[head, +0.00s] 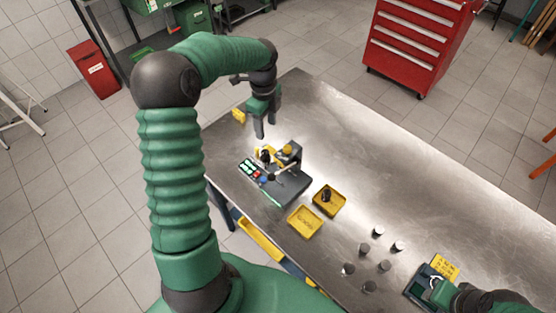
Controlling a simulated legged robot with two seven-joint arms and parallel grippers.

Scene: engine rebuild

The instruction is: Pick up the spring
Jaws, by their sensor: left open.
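My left gripper (267,127) is open and empty, pointing down above the far left part of the metal table (350,150). Below it is a grey fixture (290,187) with small dark, yellow, red and blue parts on it. I cannot make out a spring for certain at this size. Two yellow trays stand in front of the fixture; the right one (341,205) holds a dark part (327,195), and the left one (305,222) has small, unclear contents. My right gripper (441,291) is at the bottom right over a dark device; its fingers are not clear.
Several grey cylinders (378,232) stand on the near right part of the table. A yellow note or plate (445,266) lies beside the dark device (418,287). A small yellow block (239,115) is near the far left edge. The table's far right is bare.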

